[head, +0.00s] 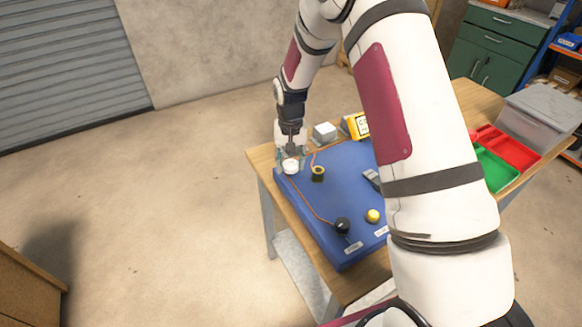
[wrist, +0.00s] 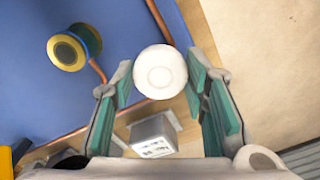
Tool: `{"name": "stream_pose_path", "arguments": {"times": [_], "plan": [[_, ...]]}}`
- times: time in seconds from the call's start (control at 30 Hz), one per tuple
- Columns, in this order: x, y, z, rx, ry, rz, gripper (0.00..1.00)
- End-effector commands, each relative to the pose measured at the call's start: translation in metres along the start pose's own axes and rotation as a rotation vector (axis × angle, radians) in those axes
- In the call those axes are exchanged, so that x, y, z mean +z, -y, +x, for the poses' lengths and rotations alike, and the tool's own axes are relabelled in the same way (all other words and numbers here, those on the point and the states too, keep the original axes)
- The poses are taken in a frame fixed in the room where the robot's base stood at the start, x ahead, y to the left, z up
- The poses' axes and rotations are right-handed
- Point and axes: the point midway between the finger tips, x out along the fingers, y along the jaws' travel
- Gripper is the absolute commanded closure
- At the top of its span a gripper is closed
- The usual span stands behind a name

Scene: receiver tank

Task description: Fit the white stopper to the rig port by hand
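The white stopper (head: 290,167) is a round white cap at the left corner of the blue rig board (head: 335,190). In the wrist view the stopper (wrist: 160,72) shows its round top face, with a copper pipe running to it. The rig port beneath it is hidden, so I cannot tell how far it is seated. My gripper (head: 292,157) points down over the stopper. In the wrist view my gripper's teal fingers (wrist: 160,88) stand apart on either side of it, with narrow gaps visible. The fingers look open.
A brass-rimmed port (head: 318,174) stands close by the stopper. A black knob (head: 342,226) and a yellow cap (head: 373,215) are nearer the front. A small grey box (head: 325,132) and yellow meter (head: 358,126) are behind the board. Red trays (head: 515,150) lie to the right.

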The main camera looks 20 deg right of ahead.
Motion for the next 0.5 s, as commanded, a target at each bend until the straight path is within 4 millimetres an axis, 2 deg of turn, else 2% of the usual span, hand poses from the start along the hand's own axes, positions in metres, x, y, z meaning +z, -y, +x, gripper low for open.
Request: {"name": "stream_pose_path", "arguments": {"times": [0.03,0.1,0.13,0.33,0.5], "plan": [[0.000,0.000,0.000,0.000,0.000,0.000,0.80],[0.000,0.000,0.000,0.000,0.000,0.000,0.96],[0.000,0.000,0.000,0.000,0.000,0.000,1.00],[0.000,0.000,-0.003,-0.001,-0.001,0.000,1.00],[0.000,0.000,-0.020,-0.001,-0.003,0.000,1.00]]}}
